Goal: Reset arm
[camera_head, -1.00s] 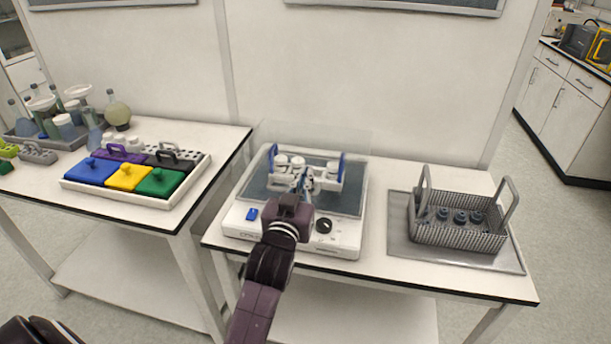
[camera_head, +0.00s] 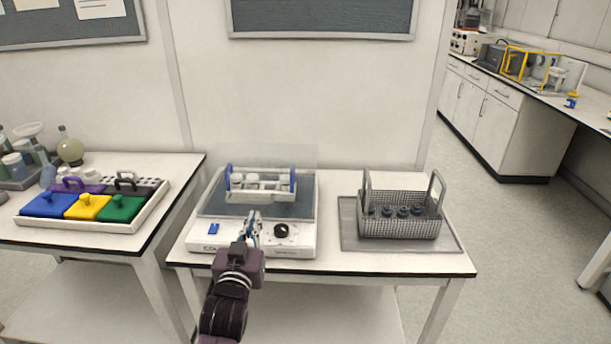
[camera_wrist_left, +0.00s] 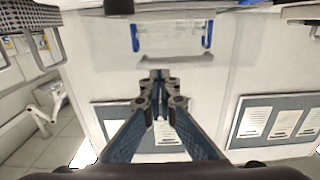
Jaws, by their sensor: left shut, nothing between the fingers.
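My left arm reaches up from the bottom of the head view. Its gripper (camera_head: 252,222) is shut and empty, over the front part of a white shaker device (camera_head: 300,243). A white rack with blue ends (camera_head: 262,187) stands on the device's dark platform (camera_head: 215,205), holding several white-capped items. The gripper appears in front of the rack and apart from it. In the left wrist view the closed fingers (camera_wrist_left: 160,90) have nothing between them, and the blue-ended rack (camera_wrist_left: 168,38) shows beyond them. My right gripper is not in view.
A grey wire basket (camera_head: 400,222) with dark-capped vessels stands on a grey tray (camera_head: 350,238) to the right. A left table holds a white tray (camera_head: 150,213) with blue, yellow and green lidded blocks. A clear panel stands behind the device. Open floor lies at right.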

